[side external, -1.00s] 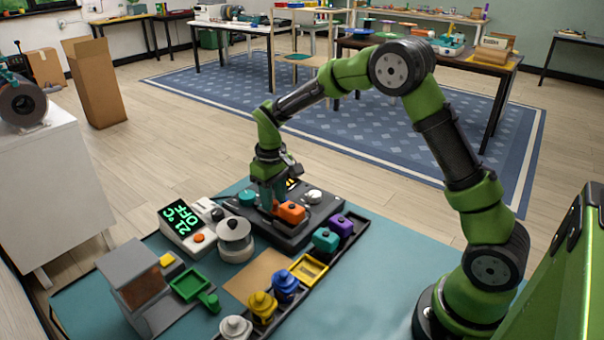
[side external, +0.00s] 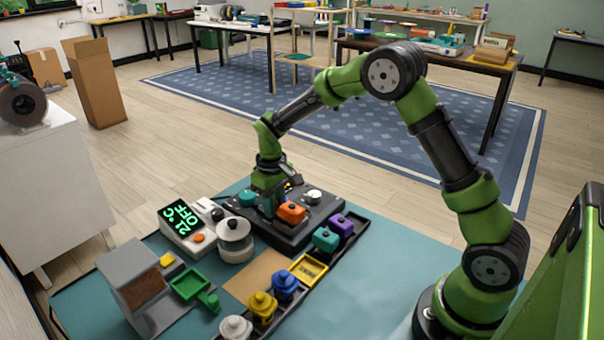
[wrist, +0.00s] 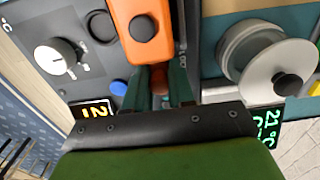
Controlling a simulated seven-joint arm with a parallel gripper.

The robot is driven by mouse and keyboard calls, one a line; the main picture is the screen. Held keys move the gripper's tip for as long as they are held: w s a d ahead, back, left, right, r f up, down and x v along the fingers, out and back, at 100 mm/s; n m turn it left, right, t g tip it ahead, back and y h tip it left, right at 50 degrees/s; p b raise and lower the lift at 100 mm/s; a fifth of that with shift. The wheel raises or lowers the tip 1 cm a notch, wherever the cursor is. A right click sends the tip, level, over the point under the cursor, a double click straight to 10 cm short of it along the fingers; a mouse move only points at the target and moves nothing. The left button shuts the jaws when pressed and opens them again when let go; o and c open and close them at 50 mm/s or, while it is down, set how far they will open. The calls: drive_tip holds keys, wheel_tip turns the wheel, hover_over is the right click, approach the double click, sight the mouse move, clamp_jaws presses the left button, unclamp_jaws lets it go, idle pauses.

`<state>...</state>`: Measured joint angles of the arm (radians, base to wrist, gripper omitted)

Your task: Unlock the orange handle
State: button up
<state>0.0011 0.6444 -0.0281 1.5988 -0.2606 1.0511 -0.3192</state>
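The orange handle (side external: 290,212) is a block with a dark knob on top, mounted on a dark grey panel unit (side external: 305,225). My gripper (side external: 268,208) points down at the panel, close on the left of the handle. In the wrist view my gripper (wrist: 161,84) shows two teal fingers with a narrow gap. A dark reddish part shows in that gap; I cannot tell what it is or whether the fingers touch it.
The panel has a white dial (side external: 313,196), a blue button (wrist: 118,88) and a lit display (wrist: 93,111). A thermostat box (side external: 187,227) and a round white pot (side external: 235,240) stand left. A tray (side external: 309,268) with coloured knobbed pieces runs along the front right.

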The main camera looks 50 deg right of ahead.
drive_tip(key=shift+c, duration=1.3)
drive_tip(key=shift+w, duration=1.3)
drive_tip(key=o, duration=0.6)
drive_tip(key=shift+r, duration=0.1)
wheel_tip(320, 180, up, 7)
